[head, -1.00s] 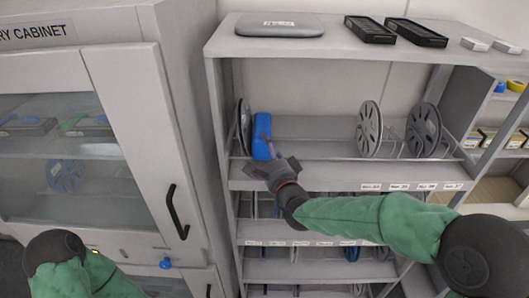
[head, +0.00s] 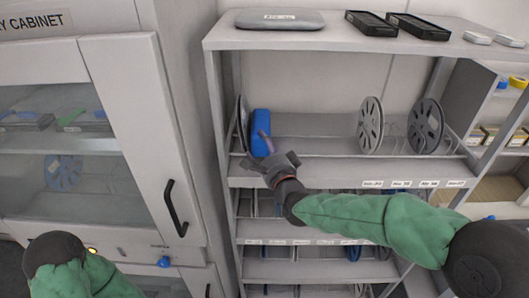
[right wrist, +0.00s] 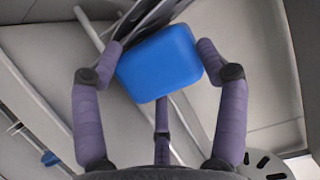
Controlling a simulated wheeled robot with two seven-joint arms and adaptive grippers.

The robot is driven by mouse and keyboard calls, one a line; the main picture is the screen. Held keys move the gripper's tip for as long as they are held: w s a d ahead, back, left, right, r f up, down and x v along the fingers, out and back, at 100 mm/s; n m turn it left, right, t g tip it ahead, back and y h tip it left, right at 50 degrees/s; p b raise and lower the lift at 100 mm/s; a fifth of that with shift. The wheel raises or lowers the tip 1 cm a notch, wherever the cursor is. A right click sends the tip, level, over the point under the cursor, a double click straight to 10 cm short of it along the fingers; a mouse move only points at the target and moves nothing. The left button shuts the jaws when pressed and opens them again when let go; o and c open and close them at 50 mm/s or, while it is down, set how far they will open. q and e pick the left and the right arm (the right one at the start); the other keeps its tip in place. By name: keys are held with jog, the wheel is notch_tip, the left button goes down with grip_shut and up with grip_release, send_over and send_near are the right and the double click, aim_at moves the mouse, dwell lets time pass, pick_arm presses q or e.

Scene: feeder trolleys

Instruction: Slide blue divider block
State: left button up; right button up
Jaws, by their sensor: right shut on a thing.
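The blue divider block (head: 260,132) stands on the upper shelf near its left end, close to a grey reel (head: 243,124). My right gripper (head: 265,150) reaches in at the shelf's front edge and is shut on the block. In the right wrist view the blue block (right wrist: 160,65) sits between the purple fingers, with fingertips at its left and right sides. A dark reel (right wrist: 150,18) shows just behind it. My left gripper is out of view; only my left arm shows at the lower left.
Two grey reels (head: 370,127) (head: 426,126) stand at the right of the same shelf, with free room between them and the block. A wire rail runs along the shelf (head: 330,174). The cabinet (head: 150,120) stands close on the left.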

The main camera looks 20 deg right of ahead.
jog(key=shift+s+a+f, duration=0.1)
jog(key=shift+a+f, duration=0.1)
jog(key=shift+f, duration=0.45)
jog(key=o, duration=1.5)
jog(key=shift+o, duration=1.2)
jog(key=shift+w, duration=0.2)
jog(key=shift+s+r, duration=0.2)
jog(key=shift+r, duration=0.1)
jog(key=s+d, duration=0.1)
jog(key=s, duration=1)
jog(key=shift+s+d, duration=0.2)
jog(key=shift+s, duration=0.15)
jog(key=shift+f, duration=0.15)
